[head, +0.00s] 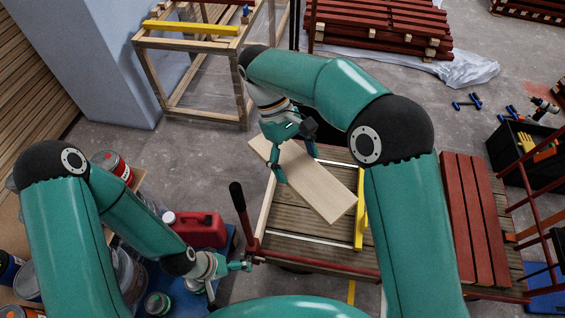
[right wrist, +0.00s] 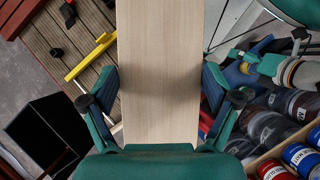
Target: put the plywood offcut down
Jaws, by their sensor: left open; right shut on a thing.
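The plywood offcut (head: 318,186), a pale flat board, is held at its left part by my right gripper (head: 277,170) in the head view. It hangs above the slatted wooden deck (head: 320,254) of a cart, slanting down to the right in the picture. In the right wrist view the offcut (right wrist: 158,60) runs up the middle between the two fingers, with my right gripper (right wrist: 160,88) shut on its sides. Its underside is hidden. My left gripper (head: 243,265) is open and empty, near the cart's left edge.
A red can (head: 200,230) and paint tins (head: 114,164) are at the left.

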